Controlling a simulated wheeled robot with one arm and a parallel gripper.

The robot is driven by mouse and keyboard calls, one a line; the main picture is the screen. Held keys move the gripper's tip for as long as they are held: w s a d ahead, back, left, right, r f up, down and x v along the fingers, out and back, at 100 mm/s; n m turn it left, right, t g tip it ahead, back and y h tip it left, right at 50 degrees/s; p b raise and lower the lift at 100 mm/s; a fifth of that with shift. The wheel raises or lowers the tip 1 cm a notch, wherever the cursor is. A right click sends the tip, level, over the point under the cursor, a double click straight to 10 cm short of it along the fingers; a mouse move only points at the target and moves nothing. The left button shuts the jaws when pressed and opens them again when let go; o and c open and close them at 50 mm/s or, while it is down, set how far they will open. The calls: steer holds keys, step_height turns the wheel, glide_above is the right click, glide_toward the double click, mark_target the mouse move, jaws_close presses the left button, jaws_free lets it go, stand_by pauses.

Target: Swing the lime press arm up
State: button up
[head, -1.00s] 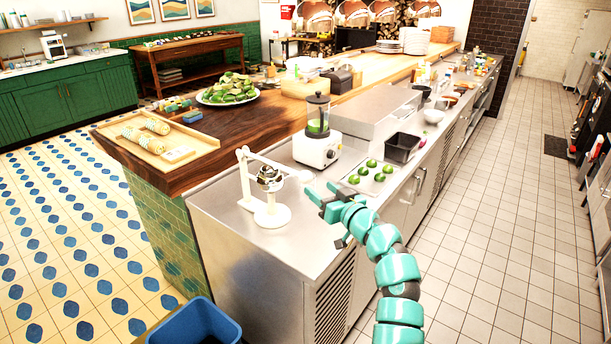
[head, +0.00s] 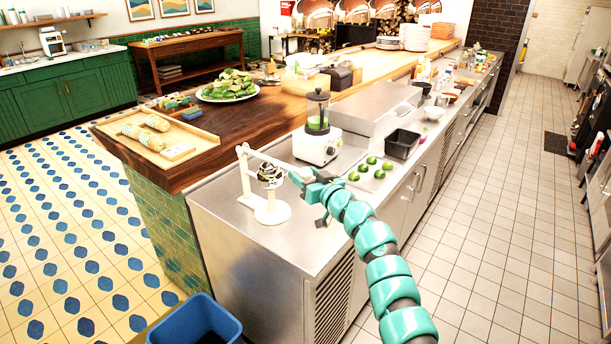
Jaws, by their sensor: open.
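The white lime press (head: 246,180) stands at the near left corner of the steel counter. Its arm (head: 262,157) runs from the top of the post down to the right, over a metal cup (head: 270,174). My gripper (head: 299,180) is open at the right end of the press arm. Its fingers overlap the arm's tip in this view. I cannot tell whether they touch it or sit around it. The tip is partly hidden by the fingers.
A blender (head: 317,140) stands close behind my gripper. Limes (head: 362,167) on a tray and a black bin (head: 402,146) lie to the right. A wooden counter (head: 210,168) with a board of corn-like items borders the left. A blue bin (head: 196,322) stands on the floor.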

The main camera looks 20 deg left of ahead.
steer(key=shift+w+a+r, duration=0.15)
steer(key=shift+w, duration=0.05)
jaws_close()
stand_by(0.3)
